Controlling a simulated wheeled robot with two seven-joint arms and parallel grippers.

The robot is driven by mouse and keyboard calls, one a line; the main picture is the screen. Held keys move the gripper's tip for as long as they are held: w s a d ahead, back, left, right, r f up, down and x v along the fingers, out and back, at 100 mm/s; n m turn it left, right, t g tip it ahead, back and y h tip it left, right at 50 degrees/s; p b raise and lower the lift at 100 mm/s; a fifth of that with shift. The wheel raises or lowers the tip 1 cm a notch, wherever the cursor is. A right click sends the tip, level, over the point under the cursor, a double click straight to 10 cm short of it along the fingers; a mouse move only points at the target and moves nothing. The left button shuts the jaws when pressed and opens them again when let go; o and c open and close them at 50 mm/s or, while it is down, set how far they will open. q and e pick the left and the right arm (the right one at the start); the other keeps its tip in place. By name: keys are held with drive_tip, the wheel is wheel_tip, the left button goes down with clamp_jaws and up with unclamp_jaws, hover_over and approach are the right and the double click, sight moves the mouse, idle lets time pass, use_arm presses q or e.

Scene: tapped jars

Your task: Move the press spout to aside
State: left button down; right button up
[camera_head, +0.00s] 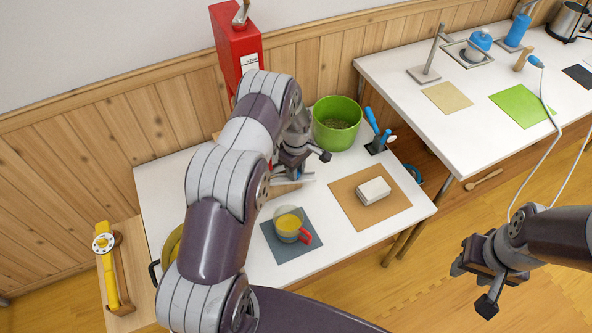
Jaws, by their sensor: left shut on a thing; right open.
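My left gripper (297,170) is low over the white table, left of the green pot. It is shut on a small blue and pale grey part (300,178), mostly hidden by the fingers. This part may be the press spout, but I cannot tell for sure. A pale wooden piece (286,190) lies just below it, and a bit of red shows behind my arm. My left arm hides much of the table's left half. My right gripper (472,287) is open and empty, over the floor to the right of the table.
A green pot (337,123) and a dark holder with blue-handled tools (376,144) stand at the back. A white block (373,191) lies on a brown mat (343,211). A red dispenser (237,50) is behind.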

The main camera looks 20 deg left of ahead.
use_arm(q)
drive_tip(key=shift+w+r, duration=0.1)
drive_tip(key=shift+w, duration=0.05)
drive_tip(key=c, duration=0.9)
unclamp_jaws()
wheel_tip(320, 180, up, 13)
drive_tip(key=shift+f+b, duration=0.15)
drive_tip(key=shift+b, duration=0.2)
